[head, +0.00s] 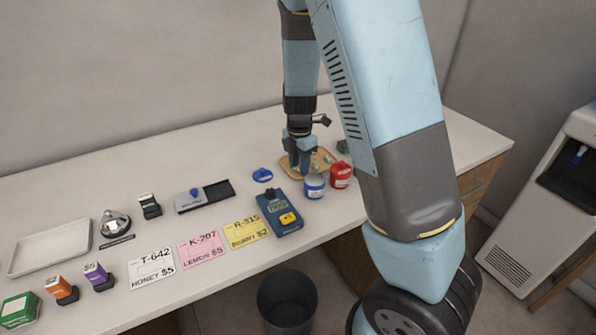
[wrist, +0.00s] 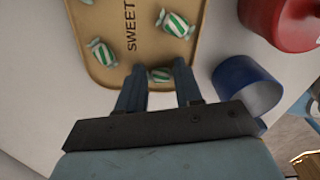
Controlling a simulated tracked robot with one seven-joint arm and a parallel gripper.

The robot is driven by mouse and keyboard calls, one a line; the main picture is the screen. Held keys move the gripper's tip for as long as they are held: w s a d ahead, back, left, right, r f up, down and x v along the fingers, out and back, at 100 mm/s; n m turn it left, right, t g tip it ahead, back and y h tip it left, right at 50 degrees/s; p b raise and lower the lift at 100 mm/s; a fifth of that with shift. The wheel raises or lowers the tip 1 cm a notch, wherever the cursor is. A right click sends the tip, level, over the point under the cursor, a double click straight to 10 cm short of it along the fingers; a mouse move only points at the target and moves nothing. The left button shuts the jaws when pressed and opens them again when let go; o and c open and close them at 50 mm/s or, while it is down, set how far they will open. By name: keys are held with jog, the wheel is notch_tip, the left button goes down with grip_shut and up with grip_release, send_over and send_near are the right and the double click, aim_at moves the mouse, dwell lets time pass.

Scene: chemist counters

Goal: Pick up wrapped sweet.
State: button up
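Several wrapped sweets with green and white stripes lie on a tan tray marked SWEET (wrist: 138,75). In the wrist view, one wrapped sweet (wrist: 160,75) shows between my fingertips, partly cut off by the fingers. Another sweet (wrist: 102,51) lies to the left and another (wrist: 175,25) farther up the tray. My gripper (wrist: 158,70) is open, its fingers pointing at the tray with a gap around the sweet. I cannot tell whether they touch it. In the head view, my gripper (head: 304,168) is down at the tray (head: 287,165).
A blue container (head: 314,188) and a red container (head: 340,177) stand close to the tray's right. A blue card terminal (head: 279,214), price cards, stamps and a white tray (head: 48,247) lie to the left. The right end of the counter (head: 470,150) is clear.

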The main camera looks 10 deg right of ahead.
jog(key=c, duration=0.6)
jog(key=shift+o, duration=0.2)
jog(key=shift+r, duration=0.3)
jog(key=r, duration=0.3)
jog(key=shift+s+r, duration=0.1)
jog(key=shift+s, duration=0.15)
jog(key=s+d+r, duration=0.1)
jog(key=s+r, duration=0.8)
jog(key=s, duration=0.4)
jog(key=shift+s+d, duration=0.25)
jog(key=shift+d, duration=0.05)
